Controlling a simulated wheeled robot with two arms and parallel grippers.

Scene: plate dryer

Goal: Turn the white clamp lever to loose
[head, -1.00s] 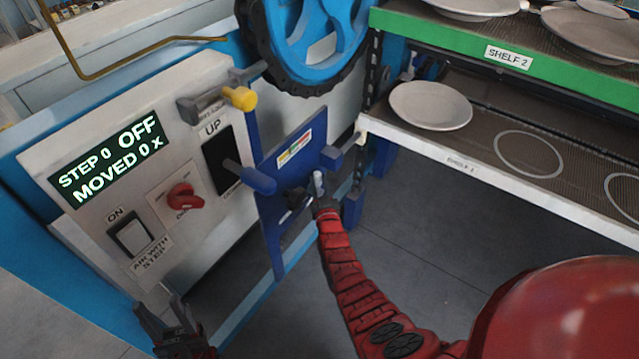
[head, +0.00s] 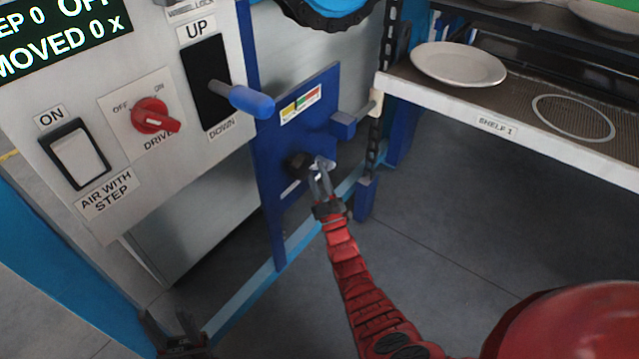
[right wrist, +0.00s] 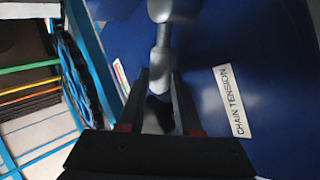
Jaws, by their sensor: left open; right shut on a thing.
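The white clamp lever (head: 322,164) sits on the dark pivot at the front of the blue tension plate (head: 308,140). My right gripper (head: 318,172) reaches up to it from below and is shut on it. In the right wrist view the pale lever (right wrist: 160,68) runs down between the two fingers of my right gripper (right wrist: 160,90), beside a "CHAIN TENSION" label (right wrist: 231,101). The fingers partly hide the lever's end. My left gripper (head: 176,332) is open and empty at the bottom left, away from the plate.
The control panel (head: 205,140) with a red drive knob (head: 152,116), white rocker switch (head: 77,158) and blue-handled up/down lever (head: 250,101) stands left of the plate. A shelf edge (head: 440,105) with a white plate (head: 458,63) is at right. The floor below is clear.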

